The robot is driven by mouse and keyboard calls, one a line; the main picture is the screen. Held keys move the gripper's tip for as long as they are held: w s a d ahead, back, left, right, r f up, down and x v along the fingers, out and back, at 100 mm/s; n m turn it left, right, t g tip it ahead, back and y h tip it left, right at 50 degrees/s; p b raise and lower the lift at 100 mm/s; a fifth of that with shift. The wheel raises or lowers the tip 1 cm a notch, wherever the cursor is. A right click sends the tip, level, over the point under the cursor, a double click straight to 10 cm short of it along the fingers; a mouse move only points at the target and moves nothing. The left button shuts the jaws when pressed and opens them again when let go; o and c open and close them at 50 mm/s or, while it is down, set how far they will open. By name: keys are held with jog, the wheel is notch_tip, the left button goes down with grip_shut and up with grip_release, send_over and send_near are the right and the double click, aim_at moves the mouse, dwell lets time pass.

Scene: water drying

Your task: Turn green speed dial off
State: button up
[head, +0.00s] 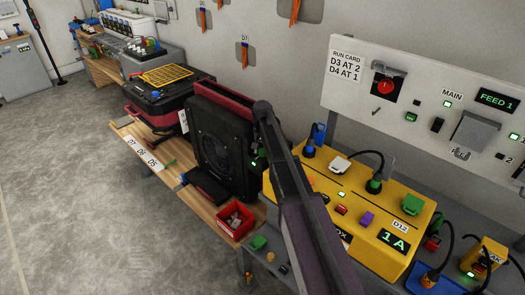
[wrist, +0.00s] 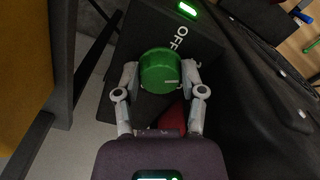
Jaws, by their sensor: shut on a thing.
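The green speed dial (wrist: 158,70) is a round knob on a dark panel in the wrist view. My gripper (wrist: 161,73) is shut on it, with one grey finger on each side. A short white mark shows on the knob's lower right, while the white word OFF (wrist: 180,38) is printed above and to the right of the knob. A lit green lamp (wrist: 187,9) is at the top of the panel. In the head view the dial is mostly hidden by my dark arm, beside the black blower (head: 220,148).
A yellow socket box (head: 385,245) with plugs and small blocks stands right of my arm. A red bin (head: 235,220) sits on the wooden bench in front of the blower. A white control panel (head: 425,85) is at the back right. The floor at left is clear.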

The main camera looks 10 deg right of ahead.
jog(key=shift+n, duration=0.4)
jog(key=n, duration=0.5)
jog(key=shift+d, duration=0.2)
jog(key=n, duration=0.6)
jog(key=shift+d, duration=0.1)
jog(key=o, duration=1.1)
jog(key=shift+o, duration=0.2)
